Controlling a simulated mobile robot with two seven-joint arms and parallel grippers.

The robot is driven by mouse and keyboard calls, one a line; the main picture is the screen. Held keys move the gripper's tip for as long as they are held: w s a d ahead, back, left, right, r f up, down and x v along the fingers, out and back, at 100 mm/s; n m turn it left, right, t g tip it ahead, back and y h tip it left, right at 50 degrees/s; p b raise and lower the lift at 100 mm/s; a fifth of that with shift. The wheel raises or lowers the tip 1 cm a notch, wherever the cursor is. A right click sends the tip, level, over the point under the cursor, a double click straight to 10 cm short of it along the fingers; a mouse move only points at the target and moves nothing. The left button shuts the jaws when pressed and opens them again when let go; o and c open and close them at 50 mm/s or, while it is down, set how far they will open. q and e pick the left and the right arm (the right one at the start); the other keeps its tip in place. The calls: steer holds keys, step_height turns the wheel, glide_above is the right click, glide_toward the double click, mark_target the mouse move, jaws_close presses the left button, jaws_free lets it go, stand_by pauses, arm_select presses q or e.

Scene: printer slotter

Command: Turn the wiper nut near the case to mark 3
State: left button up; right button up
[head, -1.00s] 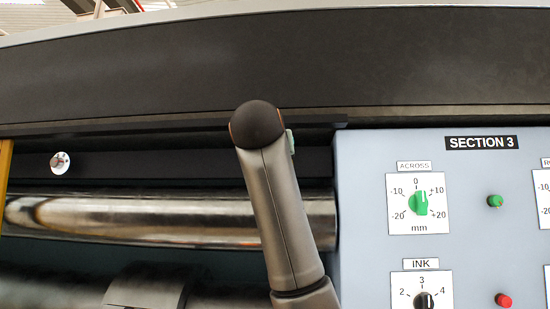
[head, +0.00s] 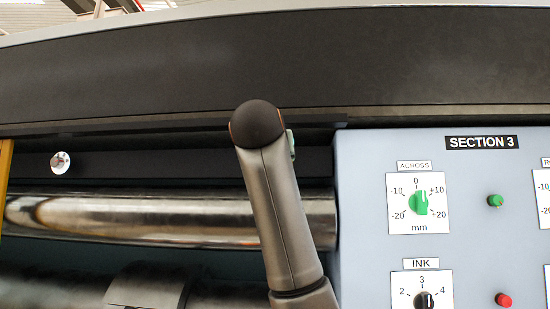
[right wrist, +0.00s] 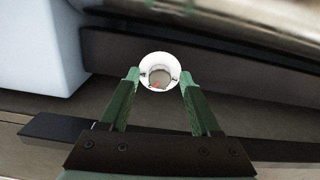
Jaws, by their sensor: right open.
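In the right wrist view, the wiper nut (right wrist: 160,78) is a small round grey knob inside a white ring, with a reddish mark low on it. The ring's numbers are too small to read. My right gripper (right wrist: 160,77) is open, its two green fingers pointing at the nut, one on each side. I cannot tell whether they touch it. In the head view my right arm hides this nut and most of the gripper. The pale blue-grey case (head: 362,240) stands just right of the arm; it also shows in the right wrist view (right wrist: 40,55). My left gripper is not in view.
Another nut with a white ring (head: 60,163) sits on the dark bar at far left. A shiny roller (head: 150,218) runs below the bar. The case face carries an ACROSS knob (head: 420,203), an INK knob (head: 424,300) and green and red buttons. A dark beam (head: 300,65) spans above.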

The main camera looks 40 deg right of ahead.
arm_select(q)
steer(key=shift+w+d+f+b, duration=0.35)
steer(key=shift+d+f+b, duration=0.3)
steer(key=shift+b, duration=0.6)
arm_select(e)
steer(key=v, duration=1.2)
steer(key=shift+s+a, duration=0.2)
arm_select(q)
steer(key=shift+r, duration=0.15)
arm_select(e)
steer(key=shift+r, duration=0.1)
